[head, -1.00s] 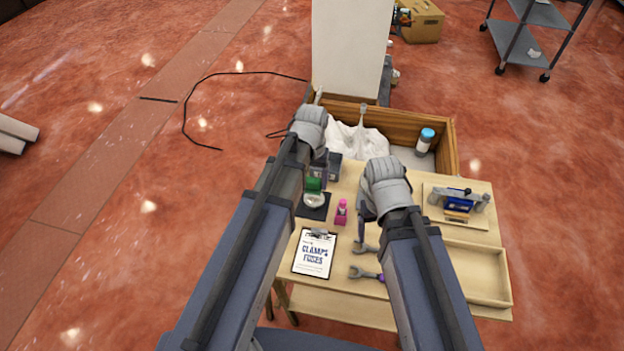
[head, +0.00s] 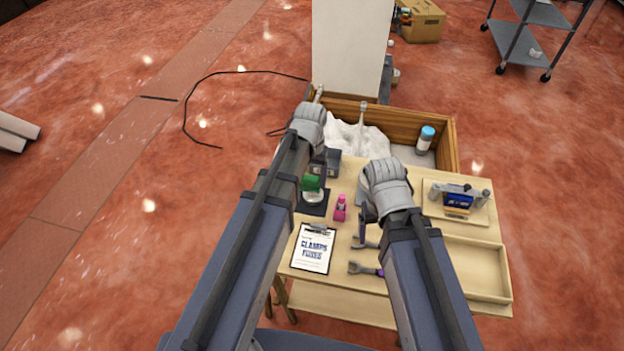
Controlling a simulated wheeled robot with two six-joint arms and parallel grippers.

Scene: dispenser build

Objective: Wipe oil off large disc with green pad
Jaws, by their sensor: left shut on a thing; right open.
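The green pad (head: 311,183) is held in my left gripper (head: 317,172), which is shut on it. The pad is just above or touching a pale round disc (head: 315,204) that lies on a dark mat (head: 304,209) on the wooden table. I cannot tell whether pad and disc touch, and no oil can be made out. My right gripper (head: 364,216) is open and empty above the middle of the table, right of a pink bottle.
The pink bottle (head: 340,208) stands close right of the mat. A clipboard (head: 313,249) and wrenches (head: 364,268) lie nearer. A fixture with a blue block (head: 458,201) sits at right. A wooden crate (head: 447,137) with white cloth (head: 352,140) is behind.

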